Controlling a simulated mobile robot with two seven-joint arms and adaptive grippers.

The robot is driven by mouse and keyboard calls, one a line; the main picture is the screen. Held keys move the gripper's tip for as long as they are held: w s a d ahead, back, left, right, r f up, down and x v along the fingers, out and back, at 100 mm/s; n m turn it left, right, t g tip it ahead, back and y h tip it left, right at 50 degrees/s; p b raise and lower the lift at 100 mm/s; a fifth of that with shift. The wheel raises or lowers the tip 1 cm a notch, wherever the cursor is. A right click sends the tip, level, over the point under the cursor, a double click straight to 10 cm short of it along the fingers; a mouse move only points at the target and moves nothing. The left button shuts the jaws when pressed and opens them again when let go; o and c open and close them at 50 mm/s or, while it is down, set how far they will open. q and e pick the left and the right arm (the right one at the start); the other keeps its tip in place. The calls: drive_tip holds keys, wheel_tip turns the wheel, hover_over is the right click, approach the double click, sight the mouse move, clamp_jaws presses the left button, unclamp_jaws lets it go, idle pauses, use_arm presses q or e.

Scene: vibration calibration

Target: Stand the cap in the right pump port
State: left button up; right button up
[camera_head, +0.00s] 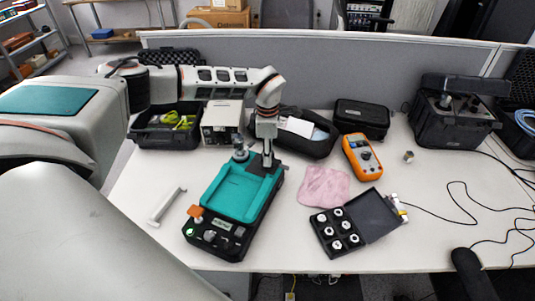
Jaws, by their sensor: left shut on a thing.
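The pump (230,196) is a black and teal box lying on the table, left of the middle. A grey cap (240,153) stands upright at the left of its far end. My left gripper (267,160) points down at the right of the far end, where the right port would be. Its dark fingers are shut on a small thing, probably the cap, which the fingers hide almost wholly. I cannot tell whether that thing is in the port or just above it. My right gripper does not show.
An open black case (366,217) with several white-topped pieces, a pink cloth (324,187) and an orange meter (362,156) are to the right. A white handle (167,206) lies left of the pump. A small metal cylinder (408,157) stands on clear table at right.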

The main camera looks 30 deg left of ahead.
use_arm(q)
drive_tip(key=shift+s+f, duration=0.3)
drive_tip(key=shift+f, duration=0.25)
drive_tip(key=shift+d, duration=0.1)
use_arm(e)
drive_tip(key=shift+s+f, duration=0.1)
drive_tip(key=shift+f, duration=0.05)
use_arm(q)
drive_tip(key=o, duration=1.2)
drive_tip(key=shift+w+f, duration=0.15)
drive_tip(key=shift+w, duration=0.2)
drive_tip(key=shift+s+r, duration=0.1)
drive_tip(key=shift+r, duration=0.35)
wheel_tip(320, 180, up, 11)
drive_tip(key=shift+r, duration=0.15)
